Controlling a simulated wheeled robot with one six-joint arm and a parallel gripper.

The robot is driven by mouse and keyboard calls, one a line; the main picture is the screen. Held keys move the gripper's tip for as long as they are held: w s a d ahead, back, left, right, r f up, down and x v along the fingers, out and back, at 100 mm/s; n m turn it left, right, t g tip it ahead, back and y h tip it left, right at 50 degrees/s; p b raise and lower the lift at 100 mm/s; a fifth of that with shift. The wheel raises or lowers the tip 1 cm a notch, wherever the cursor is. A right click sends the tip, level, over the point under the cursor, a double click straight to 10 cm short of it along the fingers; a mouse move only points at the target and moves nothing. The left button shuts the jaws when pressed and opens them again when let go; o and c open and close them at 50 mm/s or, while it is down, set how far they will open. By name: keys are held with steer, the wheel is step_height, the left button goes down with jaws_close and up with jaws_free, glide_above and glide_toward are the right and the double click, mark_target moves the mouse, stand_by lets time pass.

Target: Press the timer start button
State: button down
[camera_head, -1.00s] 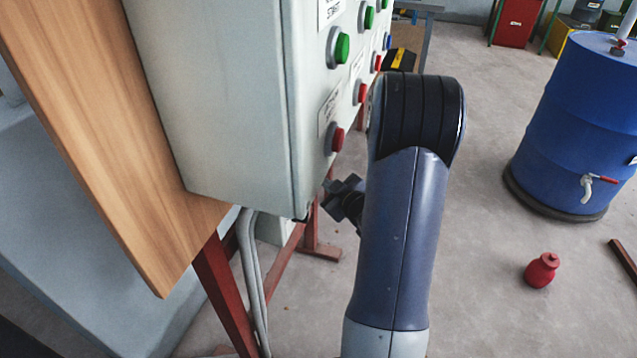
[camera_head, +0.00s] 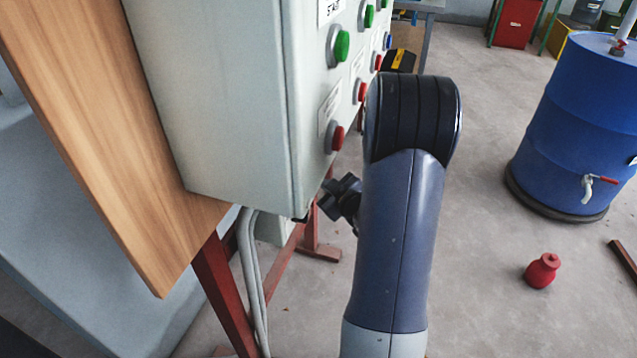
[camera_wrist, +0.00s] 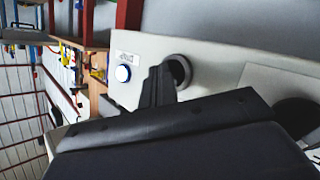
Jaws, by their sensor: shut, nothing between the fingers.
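The grey control box (camera_head: 235,110) has green buttons (camera_head: 341,46), red buttons (camera_head: 337,138) and a blue button (camera_head: 388,41) on its face. A label above the nearest green button reads START. I cannot read which button is the timer's. In the wrist view my gripper (camera_wrist: 160,80) is shut and empty. Its fingertips overlap a round grey-rimmed button (camera_wrist: 180,70); whether they touch it I cannot tell.
A wooden board (camera_head: 105,150) and red metal legs (camera_head: 222,290) are beside and under the box, with grey cables (camera_head: 250,270) hanging down. Open floor lies between.

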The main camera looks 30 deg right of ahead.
stand_by(0.3)
steer(key=shift+s+d, duration=0.55)
steer(key=shift+s, duration=0.1)
steer(key=shift+s+d+p, duration=0.4)
steer(key=shift+s+d, duration=1.25)
steer(key=shift+s, duration=0.25)
steer(key=shift+w, duration=0.1)
steer(key=shift+s+d+p, duration=0.9)
steer(key=shift+s+d, duration=0.4)
steer(key=shift+s, duration=0.2)
